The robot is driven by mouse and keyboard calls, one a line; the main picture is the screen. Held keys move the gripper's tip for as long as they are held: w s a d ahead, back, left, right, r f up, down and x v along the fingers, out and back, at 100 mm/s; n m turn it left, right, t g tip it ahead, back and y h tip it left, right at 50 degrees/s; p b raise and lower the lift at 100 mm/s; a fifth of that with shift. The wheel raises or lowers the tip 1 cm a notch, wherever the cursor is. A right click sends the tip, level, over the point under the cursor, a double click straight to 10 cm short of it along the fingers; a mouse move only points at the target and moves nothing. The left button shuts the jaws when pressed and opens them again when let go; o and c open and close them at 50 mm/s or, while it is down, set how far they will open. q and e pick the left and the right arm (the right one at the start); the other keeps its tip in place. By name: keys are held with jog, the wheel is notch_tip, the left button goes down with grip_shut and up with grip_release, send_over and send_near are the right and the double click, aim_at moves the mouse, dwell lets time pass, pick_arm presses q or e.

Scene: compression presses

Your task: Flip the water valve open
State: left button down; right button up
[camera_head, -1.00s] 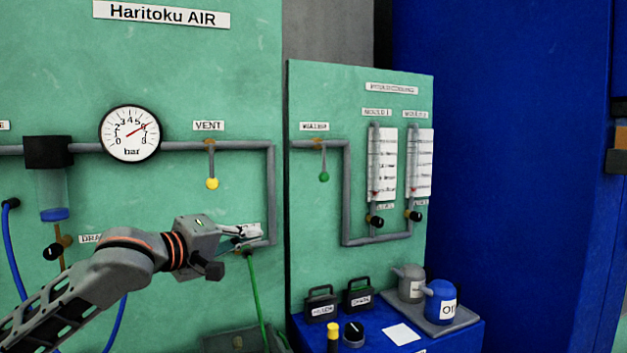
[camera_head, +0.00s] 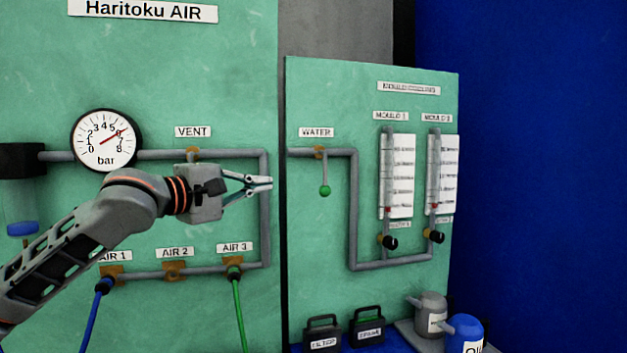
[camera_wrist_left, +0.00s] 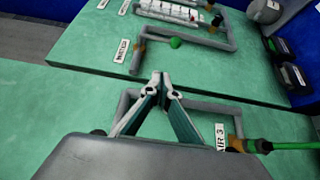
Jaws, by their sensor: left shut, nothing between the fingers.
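The water valve (camera_head: 324,172) sits on the grey pipe under the WATER label (camera_head: 316,132) on the right green panel. Its lever hangs straight down from a brass body and ends in a green ball. In the left wrist view the green ball (camera_wrist_left: 176,42) shows beyond the fingertips, near the WATER label. My left gripper (camera_head: 268,184) is shut and empty. It is in front of the left panel's vertical pipe, left of the valve and apart from it. In the left wrist view the fingertips (camera_wrist_left: 160,78) meet. My right gripper is not in view.
A pressure gauge (camera_head: 106,140) and the VENT valve are on the left panel. Two flow meters (camera_head: 398,175) with black knobs stand right of the water valve. Green (camera_head: 239,310) and blue hoses hang below. A gap separates the two panels.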

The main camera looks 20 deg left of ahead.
pick_arm(q)
send_near(324, 174)
jog(key=w+a, duration=0.2)
jog(key=w, duration=0.3)
jog(key=shift+w+d+f, duration=0.2)
jog(key=shift+w+d, duration=0.1)
jog(key=shift+d, duration=0.25)
jog(key=shift+w+d+f, duration=0.2)
jog(key=shift+w+d, duration=0.1)
jog(key=shift+d, duration=0.3)
jog(key=shift+w+d+f, duration=0.2)
jog(key=shift+w+d, duration=0.1)
jog(key=shift+d, duration=0.25)
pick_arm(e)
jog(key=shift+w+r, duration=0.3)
pick_arm(q)
jog(key=shift+p, duration=0.3)
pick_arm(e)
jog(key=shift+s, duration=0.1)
